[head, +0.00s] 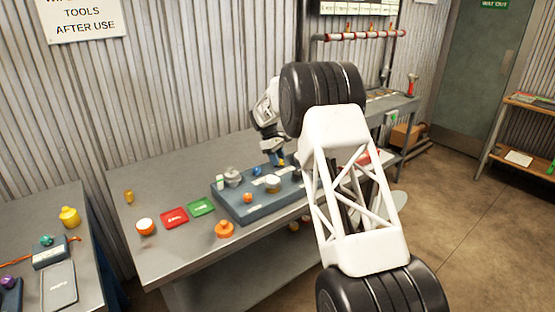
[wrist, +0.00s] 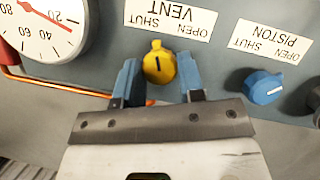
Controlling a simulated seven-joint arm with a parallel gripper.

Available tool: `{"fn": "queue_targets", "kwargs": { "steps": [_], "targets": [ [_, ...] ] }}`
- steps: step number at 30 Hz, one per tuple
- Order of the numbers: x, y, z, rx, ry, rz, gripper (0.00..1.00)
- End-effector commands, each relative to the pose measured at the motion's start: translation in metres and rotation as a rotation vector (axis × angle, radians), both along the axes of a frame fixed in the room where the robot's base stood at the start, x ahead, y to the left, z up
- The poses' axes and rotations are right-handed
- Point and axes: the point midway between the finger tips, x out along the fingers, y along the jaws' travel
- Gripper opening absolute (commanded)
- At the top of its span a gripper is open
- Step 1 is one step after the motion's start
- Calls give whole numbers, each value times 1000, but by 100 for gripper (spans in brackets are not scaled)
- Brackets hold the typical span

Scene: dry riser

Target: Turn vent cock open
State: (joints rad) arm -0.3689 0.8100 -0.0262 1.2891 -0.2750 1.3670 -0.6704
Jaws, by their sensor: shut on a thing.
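The vent cock is a yellow knob (wrist: 160,68) with a raised tab and a dark mark, on the grey-blue panel in the wrist view. In the head view my gripper (head: 279,161) is down at the back of the panel (head: 235,205), and the cock is largely hidden there.
A blue PISTON knob (wrist: 262,87) stands to the right of the vent cock. A round gauge (wrist: 45,25) and a copper pipe (wrist: 55,84) are to the left.

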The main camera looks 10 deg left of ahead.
Motion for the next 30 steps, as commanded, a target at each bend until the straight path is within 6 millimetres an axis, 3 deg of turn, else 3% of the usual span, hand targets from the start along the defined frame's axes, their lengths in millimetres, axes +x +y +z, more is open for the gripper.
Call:
{"fn": "queue_targets", "kwargs": {
  "steps": [30],
  "targets": [
    [4, -5, 1, 1, -1, -947, 12]
  ]
}}
